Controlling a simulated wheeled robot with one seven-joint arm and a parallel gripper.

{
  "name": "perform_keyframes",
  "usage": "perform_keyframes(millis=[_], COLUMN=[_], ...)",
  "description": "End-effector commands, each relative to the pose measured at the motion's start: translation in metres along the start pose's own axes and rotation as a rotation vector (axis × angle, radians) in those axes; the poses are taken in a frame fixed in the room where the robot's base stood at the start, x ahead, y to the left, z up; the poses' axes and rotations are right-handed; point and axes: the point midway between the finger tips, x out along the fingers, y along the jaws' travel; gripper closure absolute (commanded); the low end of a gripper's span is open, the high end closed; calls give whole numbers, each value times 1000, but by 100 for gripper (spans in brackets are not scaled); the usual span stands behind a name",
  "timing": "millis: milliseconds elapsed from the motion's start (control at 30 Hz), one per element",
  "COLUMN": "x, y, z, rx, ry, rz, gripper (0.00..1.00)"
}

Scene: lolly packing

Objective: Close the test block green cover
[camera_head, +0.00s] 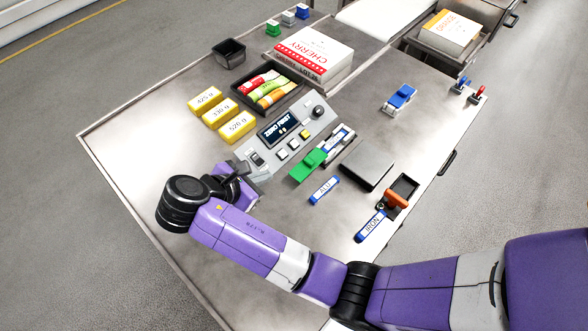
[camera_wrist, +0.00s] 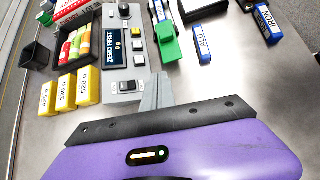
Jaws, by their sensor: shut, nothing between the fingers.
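The green cover (camera_head: 309,164) lies at the lower-left end of the test block (camera_head: 338,142), extending out from it and looking open. In the wrist view the green cover (camera_wrist: 168,44) is right of the control panel, with the block's far end cut off by the top edge. My gripper (camera_head: 238,168) is at the lower-left end of the control panel, left of the green cover and apart from it. In the wrist view my gripper's grey fingers (camera_wrist: 155,92) are together and empty, near the panel's rocker switch.
The control panel (camera_head: 284,137), with its display reading ZERO FIRST in the wrist view, stands beside the cover. Yellow blocks (camera_head: 237,127) stand left.

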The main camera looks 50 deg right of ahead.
Motion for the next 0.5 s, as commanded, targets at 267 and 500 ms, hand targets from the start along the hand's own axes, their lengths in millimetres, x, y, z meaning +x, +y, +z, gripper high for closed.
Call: perform_keyframes(millis=[267,500], x=[6,33], y=[-18,-20], z=[2,0], rx=[-107,-103], ry=[-9,-8], rz=[-72,-72], gripper=[100,100])
